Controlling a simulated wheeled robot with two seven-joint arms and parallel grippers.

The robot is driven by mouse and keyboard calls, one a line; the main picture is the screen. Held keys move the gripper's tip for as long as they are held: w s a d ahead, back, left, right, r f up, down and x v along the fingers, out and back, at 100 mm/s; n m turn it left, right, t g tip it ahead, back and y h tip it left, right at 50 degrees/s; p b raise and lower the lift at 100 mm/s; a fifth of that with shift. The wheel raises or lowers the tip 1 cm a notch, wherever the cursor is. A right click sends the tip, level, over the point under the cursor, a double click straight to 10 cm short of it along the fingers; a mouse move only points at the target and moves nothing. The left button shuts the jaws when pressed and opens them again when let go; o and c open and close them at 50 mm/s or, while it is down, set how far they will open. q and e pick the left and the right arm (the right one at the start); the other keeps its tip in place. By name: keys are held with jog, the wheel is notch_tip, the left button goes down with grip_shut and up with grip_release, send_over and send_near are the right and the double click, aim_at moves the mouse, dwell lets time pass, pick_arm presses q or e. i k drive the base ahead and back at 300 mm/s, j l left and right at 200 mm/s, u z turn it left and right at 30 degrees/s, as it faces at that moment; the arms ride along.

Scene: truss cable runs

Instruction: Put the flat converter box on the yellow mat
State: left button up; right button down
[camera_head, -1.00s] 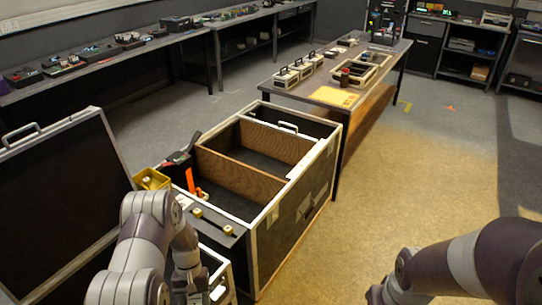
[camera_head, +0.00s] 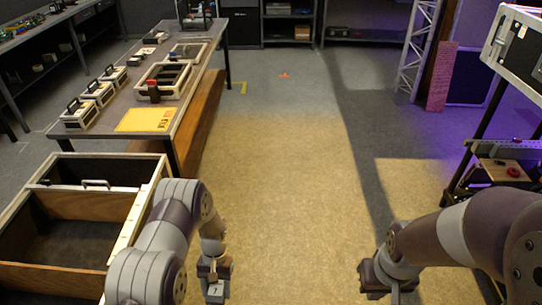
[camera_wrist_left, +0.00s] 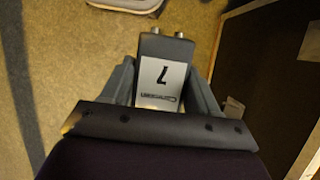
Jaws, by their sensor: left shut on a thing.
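My left gripper (camera_head: 214,270) is shut on a small grey box (camera_wrist_left: 162,75), which looks like the flat converter box. Its white label bears a black numeral, and two round connectors stick out of one end in the left wrist view. The box also shows below the gripper in the head view (camera_head: 215,291), held over the floor. The yellow mat (camera_head: 146,120) lies on the near end of the long table, up and left of the left gripper and well apart from it. My right gripper (camera_head: 387,284) hangs over the floor at right; its finger opening is unclear.
On the long table (camera_head: 112,105), several handled cases (camera_head: 98,92) and open trays (camera_head: 162,80) stand around the mat. An open, divided crate (camera_head: 95,205) stands at the left. The middle floor is clear. A stand with a case (camera_head: 515,50) is at right.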

aim_at(150, 116)
jog(key=i+u, duration=0.1)
jog(key=i, duration=0.35)
jog(key=i+l, duration=0.15)
jog(key=i, duration=0.3)
jog(key=i+l+u, duration=0.15)
jog(key=i, duration=0.3)
jog(key=i+l+u, duration=0.1)
jog(key=i, duration=0.35)
jog(key=i+l, duration=0.15)
jog(key=i, duration=0.3)
jog(key=u, duration=0.05)
